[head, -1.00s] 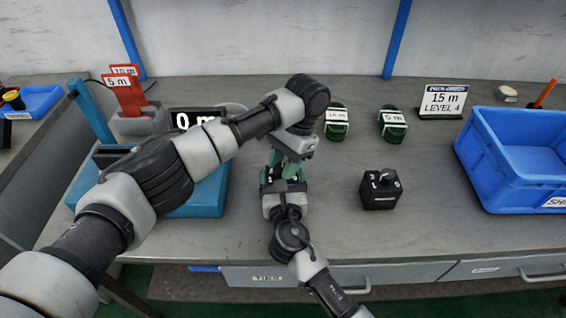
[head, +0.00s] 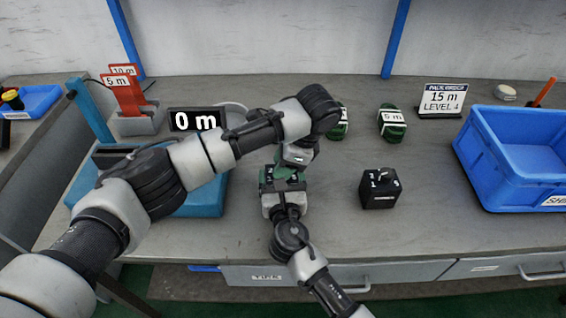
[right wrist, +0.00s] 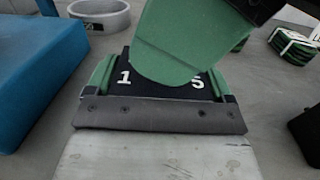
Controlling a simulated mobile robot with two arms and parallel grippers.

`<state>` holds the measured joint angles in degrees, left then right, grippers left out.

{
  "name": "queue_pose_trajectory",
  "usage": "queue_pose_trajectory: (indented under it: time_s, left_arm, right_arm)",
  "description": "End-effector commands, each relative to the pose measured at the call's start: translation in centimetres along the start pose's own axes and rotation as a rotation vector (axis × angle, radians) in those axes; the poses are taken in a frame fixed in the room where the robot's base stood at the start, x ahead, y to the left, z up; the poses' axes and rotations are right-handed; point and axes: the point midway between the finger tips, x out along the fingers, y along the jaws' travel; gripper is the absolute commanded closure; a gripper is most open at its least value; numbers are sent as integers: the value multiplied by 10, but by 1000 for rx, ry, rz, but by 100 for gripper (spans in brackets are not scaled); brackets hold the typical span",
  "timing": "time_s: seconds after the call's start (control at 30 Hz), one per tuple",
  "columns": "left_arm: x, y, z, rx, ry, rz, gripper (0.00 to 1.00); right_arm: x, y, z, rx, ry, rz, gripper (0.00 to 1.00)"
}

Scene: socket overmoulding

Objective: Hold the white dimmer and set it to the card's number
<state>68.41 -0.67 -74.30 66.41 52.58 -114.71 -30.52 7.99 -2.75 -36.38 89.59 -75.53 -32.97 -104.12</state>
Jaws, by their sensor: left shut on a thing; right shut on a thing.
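The dimmer (right wrist: 118,88) is between my two grippers left of the middle of the bench. Its top is dark with a white 1 and 5; its body colour is hidden. My right gripper (head: 283,184) is shut on its sides, with green pads beside it in the right wrist view. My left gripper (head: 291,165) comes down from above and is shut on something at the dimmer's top. Its broad green finger (right wrist: 185,45) hides the knob and the other numbers. The card (head: 443,98) reads 15 m, LEVEL 4.
A black dimmer (head: 380,188) stands to the right on clear bench. Green coils (head: 392,123) lie behind it. A blue bin (head: 520,175) is at the right. A blue machine (head: 205,196) with a 0 m display (head: 195,120) is at the left, partly behind my left arm.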

Motion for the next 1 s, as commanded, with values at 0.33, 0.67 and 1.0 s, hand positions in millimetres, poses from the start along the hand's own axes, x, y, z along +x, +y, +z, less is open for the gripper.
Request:
queue_pose_trajectory:
  time_s: [0.33,0.67,1.0]
  left_arm:
    - [0,-1,1,38,0,-19,89]
    - [0,-1,1,37,-1,-19,59]
    - [0,0,0,39,-1,-17,53]
  right_arm:
    - [-1,0,-1,0,2,1,40]
    - [-1,0,-1,0,2,1,40]
    - [0,0,-1,0,2,1,40]
